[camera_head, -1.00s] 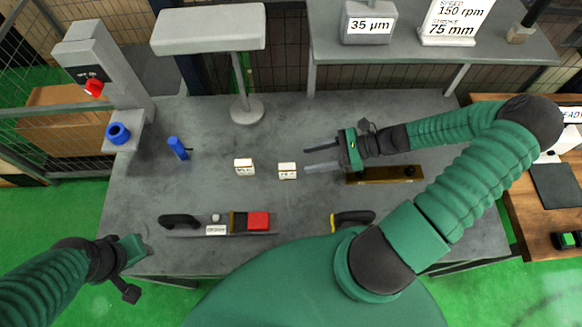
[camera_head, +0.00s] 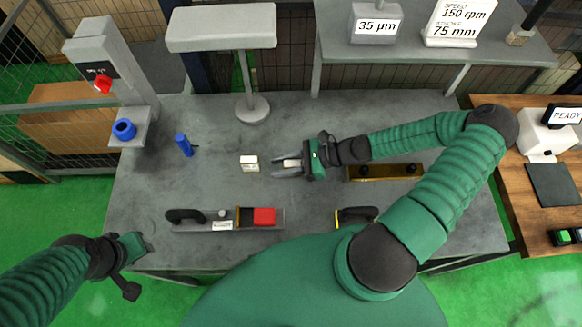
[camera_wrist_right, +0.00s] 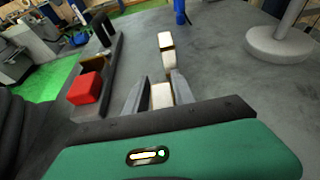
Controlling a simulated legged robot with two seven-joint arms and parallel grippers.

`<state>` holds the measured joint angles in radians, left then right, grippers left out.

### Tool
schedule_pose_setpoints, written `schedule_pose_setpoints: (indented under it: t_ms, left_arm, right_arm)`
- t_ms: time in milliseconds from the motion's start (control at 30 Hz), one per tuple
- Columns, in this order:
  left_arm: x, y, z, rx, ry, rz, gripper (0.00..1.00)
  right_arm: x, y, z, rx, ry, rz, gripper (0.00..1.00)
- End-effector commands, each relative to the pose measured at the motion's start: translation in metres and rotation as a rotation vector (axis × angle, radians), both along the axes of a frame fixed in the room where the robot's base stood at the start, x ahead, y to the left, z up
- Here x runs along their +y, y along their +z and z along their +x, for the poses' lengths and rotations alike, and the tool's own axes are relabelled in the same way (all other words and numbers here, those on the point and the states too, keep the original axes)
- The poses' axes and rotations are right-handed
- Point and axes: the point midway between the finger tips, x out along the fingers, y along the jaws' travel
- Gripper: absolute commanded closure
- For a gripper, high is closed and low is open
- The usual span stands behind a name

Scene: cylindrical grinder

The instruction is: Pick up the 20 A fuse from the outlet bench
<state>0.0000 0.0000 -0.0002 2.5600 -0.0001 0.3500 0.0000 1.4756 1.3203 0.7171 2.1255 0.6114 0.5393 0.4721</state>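Two small white fuse-like blocks stand on the grey bench (camera_head: 320,220). Their labels are too small to read, so I cannot tell which is 20 A. The left block (camera_head: 249,163) stands free. The right block (camera_wrist_right: 161,96) is between the fingers of my right gripper (camera_head: 288,168), which partly hide it in the head view. These fingers look open around it, with a small gap at the left finger in the right wrist view. My left gripper (camera_head: 132,268) is empty at the bench's front left corner; its finger opening is not clear.
A blue cylinder (camera_head: 184,145) and a lamp-like stand (camera_head: 252,107) are behind the left block. A fixture with a red block (camera_head: 264,216) lies in front.

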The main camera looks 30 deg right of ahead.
Motion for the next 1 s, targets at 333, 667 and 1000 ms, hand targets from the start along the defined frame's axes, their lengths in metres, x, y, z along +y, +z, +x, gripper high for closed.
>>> schedule_pose_setpoints:
  t_ms: [333,667,1000]
  left_arm:
    - [0.000,0.000,0.000,0.000,0.000,0.000,0.64]
    - [0.000,0.000,0.000,0.000,0.000,0.000,0.64]
    - [0.000,0.005,0.000,0.000,0.000,0.000,0.64]
  right_arm:
    - [-0.003,-0.002,0.000,0.001,-0.001,-0.001,1.00]
    - [-0.004,0.001,0.000,0.002,-0.003,-0.004,1.00]
    - [-0.004,0.069,0.000,0.000,-0.001,-0.006,1.00]
